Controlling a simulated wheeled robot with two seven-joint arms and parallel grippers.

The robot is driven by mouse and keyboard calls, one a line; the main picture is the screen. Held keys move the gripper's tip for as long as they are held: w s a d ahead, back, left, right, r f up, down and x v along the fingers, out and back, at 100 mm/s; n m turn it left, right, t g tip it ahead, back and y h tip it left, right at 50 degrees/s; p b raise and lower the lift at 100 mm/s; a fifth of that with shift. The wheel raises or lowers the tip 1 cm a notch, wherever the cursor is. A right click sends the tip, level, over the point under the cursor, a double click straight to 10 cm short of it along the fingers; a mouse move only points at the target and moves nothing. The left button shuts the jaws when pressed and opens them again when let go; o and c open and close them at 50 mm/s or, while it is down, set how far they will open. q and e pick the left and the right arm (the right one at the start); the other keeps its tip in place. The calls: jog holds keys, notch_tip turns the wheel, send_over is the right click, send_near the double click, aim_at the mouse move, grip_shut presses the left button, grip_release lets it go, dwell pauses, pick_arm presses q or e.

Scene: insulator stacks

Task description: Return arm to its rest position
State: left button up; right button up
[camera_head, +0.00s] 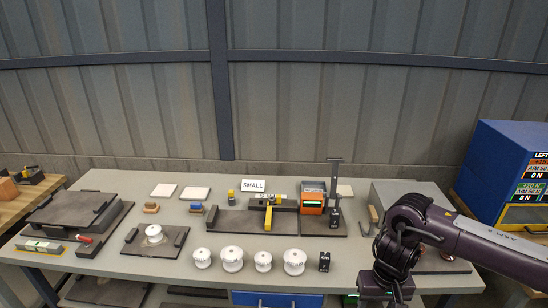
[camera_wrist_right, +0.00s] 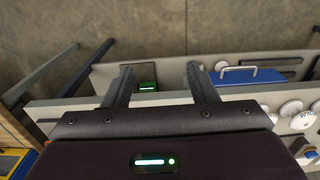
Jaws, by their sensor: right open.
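My right arm comes in from the right in the head view, bent down at the table's front right. My right gripper (camera_head: 386,302) is at the bottom edge of that view, with its fingertips cut off. In the right wrist view the right gripper (camera_wrist_right: 159,72) has its two fingers spread apart, with nothing held between them. White insulators (camera_head: 232,259) stand in a row along the table's front, left of the gripper and apart from it. Another white insulator piece (camera_head: 154,232) sits on a dark plate at the left. My left gripper is not in view.
A blue cabinet (camera_head: 500,165) stands at the right. A blue drawer (camera_head: 278,299) is under the table's front edge.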

jog(key=w+a+f+n+t+y+b, duration=0.2)
jog(key=w+a+f+n+y+b, duration=0.25)
jog(key=a+f, duration=0.9)
notch_tip(320, 180, down, 13)
jog(key=a+t+y, duration=0.2)
jog(key=y, duration=0.1)
jog(key=s+d+f+m+h+b, duration=0.15)
jog(key=s+d+f, duration=0.25)
jog(key=s+f, duration=0.45)
jog(key=s+d+f+h+b, duration=0.1)
jog(key=s+d+f+h, duration=0.3)
jog(key=f, duration=0.7)
pick_arm(q)
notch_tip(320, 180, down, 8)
jog(key=b, duration=0.1)
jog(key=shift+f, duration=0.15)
pick_arm(e)
jog(key=s+d+f+g, duration=0.1)
jog(key=s+d+f, duration=0.1)
jog(key=s, duration=0.8)
jog(key=s+d+f+g+h, duration=0.1)
jog(key=s+d+f, duration=0.1)
jog(key=s+f, duration=0.3)
jog(key=s+d+f+g+h, duration=0.1)
jog(key=s+d+f, duration=0.2)
jog(key=s, duration=1.1)
jog(key=shift+s+f, duration=0.35)
jog(key=shift+f, duration=0.15)
